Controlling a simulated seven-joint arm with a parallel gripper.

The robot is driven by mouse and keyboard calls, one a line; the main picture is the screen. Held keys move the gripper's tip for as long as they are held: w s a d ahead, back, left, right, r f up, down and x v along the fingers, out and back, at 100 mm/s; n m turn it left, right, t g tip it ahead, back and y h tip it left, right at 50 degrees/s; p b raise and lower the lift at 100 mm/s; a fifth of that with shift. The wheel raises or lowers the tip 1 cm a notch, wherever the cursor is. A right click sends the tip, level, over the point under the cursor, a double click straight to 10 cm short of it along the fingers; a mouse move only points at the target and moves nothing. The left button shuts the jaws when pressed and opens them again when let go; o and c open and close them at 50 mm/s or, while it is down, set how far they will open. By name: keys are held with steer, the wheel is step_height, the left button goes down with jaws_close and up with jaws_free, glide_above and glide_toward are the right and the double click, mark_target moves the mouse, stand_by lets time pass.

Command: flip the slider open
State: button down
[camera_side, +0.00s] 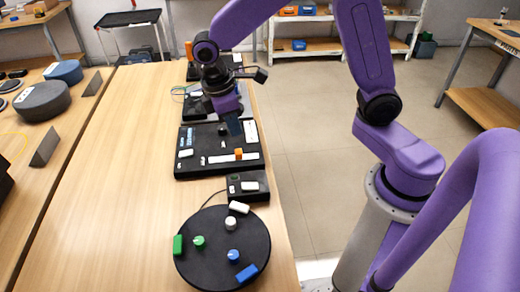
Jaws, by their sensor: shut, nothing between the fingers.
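A black board (190,168) lies on the table below my arm. On it, an orange slider knob (239,153) sits on a white horizontal track (222,159), right of the track's middle. My gripper (235,128) is shut and empty, pointing down over the back right part of the board. It is behind and slightly left of the orange knob and looks apart from it. Its fingertips are small and dark here, and I cannot tell their exact height above the board. My gripper hides part of the board's back area.
Other white parts and a blue strip (190,137) are on the board. A small black box (248,186) stands in front of it. Nearer is a round black disc (215,265) with blue, green and white pieces. The wooden table (110,190) is clear on the left.

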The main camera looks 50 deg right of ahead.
steer(key=s+d+r+n+y, duration=0.1)
steer(key=s+d, duration=0.1)
steer(key=s, duration=0.8)
steer(key=s+d+r+n+t+y, duration=0.1)
steer(key=s+d+r, duration=0.1)
steer(key=s, duration=0.9)
steer(key=shift+d+r, duration=0.25)
steer(key=shift+d, duration=0.2)
steer(key=c, duration=1.4)
jaws_free()
steer(key=shift+s+d+y, duration=0.1)
steer(key=shift+s+y, duration=0.2)
steer(key=shift+c, duration=0.2)
steer(key=o, duration=0.5)
steer(key=shift+w, duration=0.15)
steer(key=shift+o, duration=0.7)
steer(key=w+a, duration=0.2)
steer(key=w, duration=0.3)
steer(key=shift+w+m, duration=0.4)
steer(key=m, duration=0.3)
glide_above(238, 151)
step_height(238, 151, down, 5)
step_height(238, 151, down, 17)
steer(key=shift+s, duration=0.1)
steer(key=shift+c, duration=0.3)
